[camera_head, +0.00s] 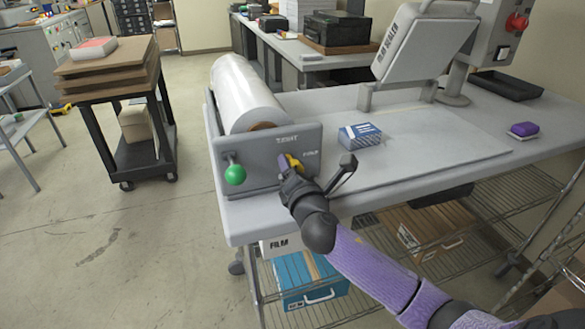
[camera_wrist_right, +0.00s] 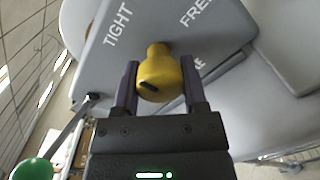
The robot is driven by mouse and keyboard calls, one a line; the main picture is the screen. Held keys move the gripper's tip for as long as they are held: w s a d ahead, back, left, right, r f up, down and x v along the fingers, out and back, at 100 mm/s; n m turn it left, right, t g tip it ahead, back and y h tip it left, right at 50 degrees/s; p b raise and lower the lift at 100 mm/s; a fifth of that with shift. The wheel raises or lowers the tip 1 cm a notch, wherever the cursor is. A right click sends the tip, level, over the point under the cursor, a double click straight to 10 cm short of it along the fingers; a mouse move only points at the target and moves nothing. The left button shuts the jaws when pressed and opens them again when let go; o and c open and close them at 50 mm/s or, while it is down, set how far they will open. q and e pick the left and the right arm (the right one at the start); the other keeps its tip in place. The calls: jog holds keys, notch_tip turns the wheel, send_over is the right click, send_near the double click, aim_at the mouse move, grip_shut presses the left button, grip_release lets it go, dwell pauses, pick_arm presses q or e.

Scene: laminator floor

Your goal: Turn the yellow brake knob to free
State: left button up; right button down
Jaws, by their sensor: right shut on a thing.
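The yellow brake knob (camera_head: 294,162) is on the grey end plate (camera_head: 262,150) of the film roll stand. In the right wrist view the knob (camera_wrist_right: 157,72) has a round body with a dark mark and a narrow nose. The nose points between the words TIGHT (camera_wrist_right: 118,24) and FREE (camera_wrist_right: 198,12). My right gripper (camera_wrist_right: 159,78) is shut on the knob, with one finger on each side of its body. In the head view my right gripper (camera_head: 290,175) comes from the lower right and partly covers the knob. My left gripper is not in view.
A green ball handle (camera_head: 235,174) sits left on the same plate. A black-ended lever (camera_head: 346,166) stands close right of my gripper. A white film roll (camera_head: 243,92) lies behind the plate. A blue box (camera_head: 360,135) is on the table.

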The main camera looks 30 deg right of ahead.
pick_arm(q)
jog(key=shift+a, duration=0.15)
pick_arm(e)
jog(key=shift+m, duration=0.7)
jog(key=shift+m+p, duration=0.45)
jog(key=shift+m, duration=0.25)
jog(key=m+p, duration=0.2)
jog(key=m, duration=0.4)
jog(key=shift+r, duration=0.1)
jog(key=m, duration=0.2)
jog(key=shift+m+y+p, duration=0.3)
jog(key=shift+m+p, duration=0.1)
jog(key=m+p, duration=0.1)
jog(key=m, duration=0.2)
jog(key=shift+m, duration=0.4)
jog(key=shift+m+g+p, duration=0.3)
jog(key=shift+m+p, duration=0.2)
jog(key=shift+m, duration=0.2)
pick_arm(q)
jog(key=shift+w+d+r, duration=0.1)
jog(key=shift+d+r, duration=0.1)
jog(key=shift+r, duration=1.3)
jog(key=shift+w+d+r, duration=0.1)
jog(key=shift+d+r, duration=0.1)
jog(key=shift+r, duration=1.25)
pick_arm(e)
jog(key=shift+m, duration=0.3)
